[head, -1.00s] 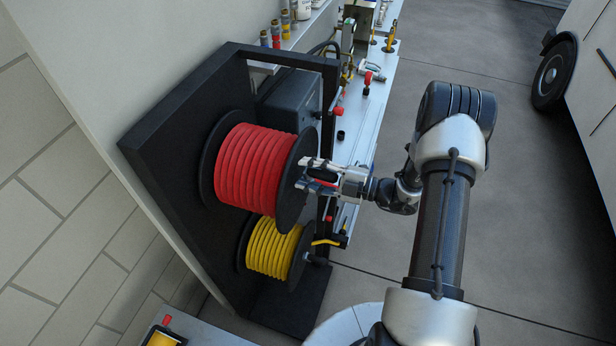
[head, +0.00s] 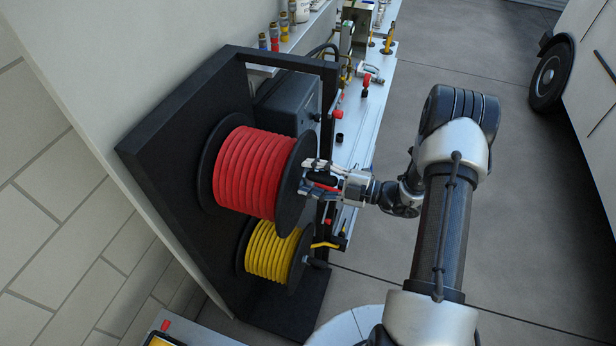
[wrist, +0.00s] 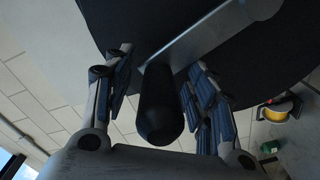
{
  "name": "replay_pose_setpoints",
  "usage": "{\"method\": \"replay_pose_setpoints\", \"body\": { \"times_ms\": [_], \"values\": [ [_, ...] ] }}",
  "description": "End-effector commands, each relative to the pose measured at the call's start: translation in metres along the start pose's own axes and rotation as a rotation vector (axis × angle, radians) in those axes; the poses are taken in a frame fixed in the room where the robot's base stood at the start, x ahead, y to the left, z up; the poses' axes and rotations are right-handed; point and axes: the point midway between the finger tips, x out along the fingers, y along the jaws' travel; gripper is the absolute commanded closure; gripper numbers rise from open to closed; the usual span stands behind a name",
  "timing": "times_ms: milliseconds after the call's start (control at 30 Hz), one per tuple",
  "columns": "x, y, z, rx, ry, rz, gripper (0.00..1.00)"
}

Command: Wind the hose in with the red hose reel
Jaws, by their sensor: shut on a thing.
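The red hose reel (head: 250,170) is a drum of red hose between black discs, mounted on a black frame. My gripper (head: 318,178) is at the outer face of its right disc. In the wrist view, a black crank handle (wrist: 160,105) on a grey crank arm (wrist: 205,32) stands between my gripper's fingers (wrist: 160,90), with the reel's black disc (wrist: 275,60) behind. My gripper is shut on this handle, though the contact itself is hard to see there. The free end of the red hose cannot be made out.
A yellow hose reel (head: 270,252) sits just below the red one on the same black frame (head: 150,150). A narrow bench (head: 372,110) with fittings runs behind it. A wheeled vehicle (head: 580,75) stands at the far right. Grey floor (head: 450,60) is open between them.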

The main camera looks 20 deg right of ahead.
Motion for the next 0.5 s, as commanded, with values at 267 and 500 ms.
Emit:
{"method": "replay_pose_setpoints", "body": {
  "times_ms": [267,500],
  "values": [
    [-0.061,0.004,0.002,-0.011,-0.016,0.010,0.56],
    [-0.099,0.001,-0.002,-0.007,-0.007,0.005,0.56]
  ]
}}
